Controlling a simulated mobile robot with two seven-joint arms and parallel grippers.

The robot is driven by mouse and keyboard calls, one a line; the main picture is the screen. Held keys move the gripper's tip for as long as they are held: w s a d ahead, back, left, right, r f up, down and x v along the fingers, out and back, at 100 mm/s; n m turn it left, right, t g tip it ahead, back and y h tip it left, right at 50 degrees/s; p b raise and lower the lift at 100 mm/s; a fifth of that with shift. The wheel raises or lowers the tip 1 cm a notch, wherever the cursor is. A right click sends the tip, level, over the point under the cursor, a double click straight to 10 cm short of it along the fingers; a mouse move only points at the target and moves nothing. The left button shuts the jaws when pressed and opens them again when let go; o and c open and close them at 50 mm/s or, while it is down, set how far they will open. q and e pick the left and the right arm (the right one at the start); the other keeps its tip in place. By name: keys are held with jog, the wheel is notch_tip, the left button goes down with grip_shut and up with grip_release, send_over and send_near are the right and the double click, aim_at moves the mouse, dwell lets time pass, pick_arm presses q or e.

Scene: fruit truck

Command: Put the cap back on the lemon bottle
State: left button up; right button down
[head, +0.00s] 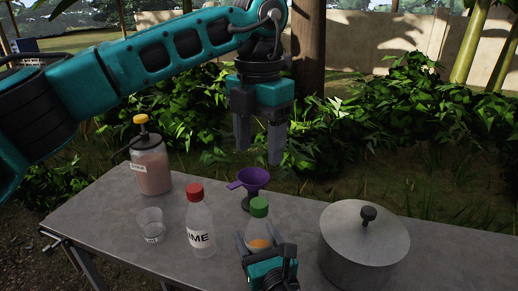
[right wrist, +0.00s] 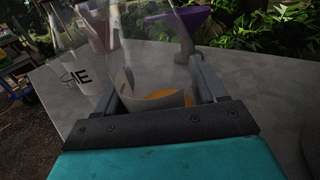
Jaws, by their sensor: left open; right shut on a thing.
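A clear bottle (head: 258,229) with a green cap (head: 259,206) at its top and a little orange liquid stands at the front middle of the table. My right gripper (head: 258,241) is shut around its body; the right wrist view shows the bottle (right wrist: 158,62) between the fingers, its top out of frame. Its label cannot be read. My left gripper (head: 259,155) is open and empty, pointing down above and behind the green cap. Another clear bottle (head: 201,226), with a red cap (head: 195,192) and a label reading "IME", stands to the left.
A purple funnel (head: 255,178) on a dark stand is behind the held bottle. A lidded metal pot (head: 362,250) stands at right. A clear cup (head: 151,222) and a pump jar (head: 151,171) are at left on the grey table (head: 90,222). Bushes line the back.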

grip_release()
jog(key=v, duration=1.3)
jog(key=shift+b, duration=0.35)
jog(key=shift+s, duration=0.1)
